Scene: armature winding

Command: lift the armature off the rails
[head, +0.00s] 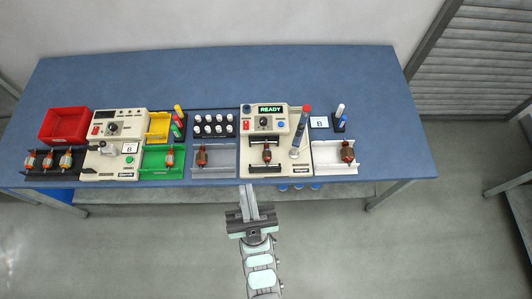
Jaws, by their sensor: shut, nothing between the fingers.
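My gripper (248,188) is shut and empty at the table's front edge, just left of and in front of that machine, apart from the armature. Other armatures lie in the grey tray (227,172), the green tray (150,172) and the white tray (325,168). Several more lie in the black rack (75,168) at the far left. The small rails under the armatures are too small to make out clearly.
An upright post with a red top (302,130) stands right of the machine's armature. A dark block with several white-topped parts (212,125) is behind the grey tray. A red bin (63,125) and a second cream machine (115,125) stand left. The table's back (220,70) is clear.

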